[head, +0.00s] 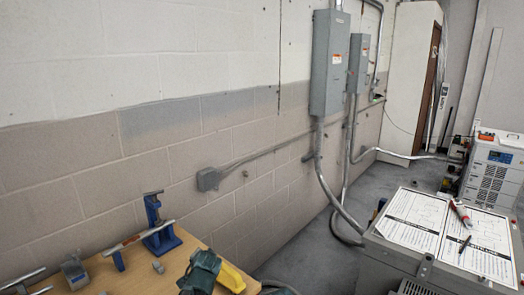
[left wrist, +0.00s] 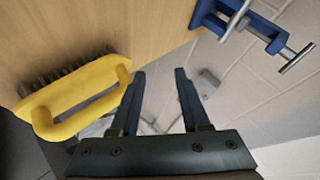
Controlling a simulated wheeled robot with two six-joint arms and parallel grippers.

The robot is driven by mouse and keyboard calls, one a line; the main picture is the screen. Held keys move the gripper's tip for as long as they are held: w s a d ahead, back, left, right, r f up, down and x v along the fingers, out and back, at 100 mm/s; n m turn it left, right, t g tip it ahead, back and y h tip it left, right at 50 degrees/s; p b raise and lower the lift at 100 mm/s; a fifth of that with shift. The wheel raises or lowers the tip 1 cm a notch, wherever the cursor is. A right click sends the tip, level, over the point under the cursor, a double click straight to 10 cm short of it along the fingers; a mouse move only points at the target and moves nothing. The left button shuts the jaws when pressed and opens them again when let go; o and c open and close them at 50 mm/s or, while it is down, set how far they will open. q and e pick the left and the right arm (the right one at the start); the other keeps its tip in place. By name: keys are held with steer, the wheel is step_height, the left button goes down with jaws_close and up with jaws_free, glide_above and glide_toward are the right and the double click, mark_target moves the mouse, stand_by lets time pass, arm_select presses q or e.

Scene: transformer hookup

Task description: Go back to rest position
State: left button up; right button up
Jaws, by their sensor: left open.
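My left gripper (head: 203,268) is at the bottom of the head view, above the wooden bench (head: 125,275). In the left wrist view its two dark fingers (left wrist: 158,75) are spread apart with nothing between them. A yellow-handled brush (head: 232,278) is just right of the gripper in the head view; its handle and dark bristles show at the left of the wrist view (left wrist: 75,95). A blue clamp or vise (head: 160,237) stands at the bench's wall side and shows at the upper right of the wrist view (left wrist: 262,28). My right gripper is not in view.
A block wall (head: 160,125) runs behind the bench, with a grey junction box (head: 208,179) and conduit. Grey electrical boxes (head: 329,62) hang farther along. A cabinet (head: 370,250) with papers (head: 412,218) stands at the right. Floor (head: 310,250) shows between bench and cabinet.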

arm_select(q)
steer(key=s+d+f+n+g, duration=0.1)
steer(key=s+d+f+g, duration=0.2)
steer(key=s, duration=0.6)
steer(key=s+d+f+n+g+h, duration=0.1)
steer(key=s+d+f+g, duration=0.1)
steer(key=s+d, duration=0.4)
steer(key=s+d+f+n+g+h, duration=0.1)
steer(key=s+d+f+g, duration=0.2)
steer(key=s, duration=1)
steer(key=shift+s+d+f+g, duration=0.3)
steer(key=shift+s+d+g, duration=0.05)
steer(key=shift+d+g, duration=0.7)
